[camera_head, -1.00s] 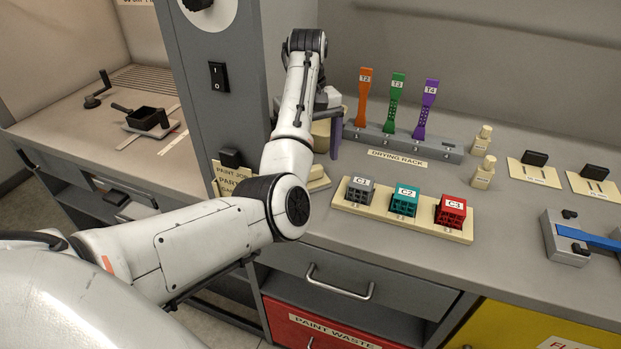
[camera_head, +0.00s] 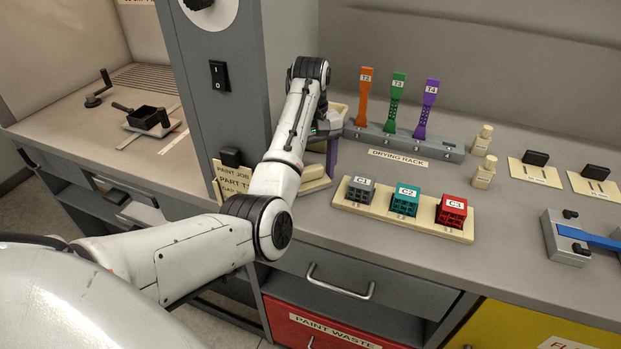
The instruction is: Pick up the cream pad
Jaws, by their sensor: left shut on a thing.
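My left gripper (camera_head: 328,132) is at the end of the arm, low over the counter left of the drying rack. The grip itself is partly hidden by my wrist. A cream block (camera_head: 316,172), which looks like the cream pad, lies on the counter just below and left of the strip. My forearm hides part of it. Another cream surface (camera_head: 339,107) shows behind my wrist; I cannot tell what it is. My right gripper is out of view.
The drying rack (camera_head: 453,152) holds orange, green and purple strips. A cream tray (camera_head: 395,222) with grey, teal and red cubes stands in front. A grey pillar (camera_head: 215,120) rises at the left. Two small cream bottles (camera_head: 482,140) (camera_head: 484,172) stand right of the rack.

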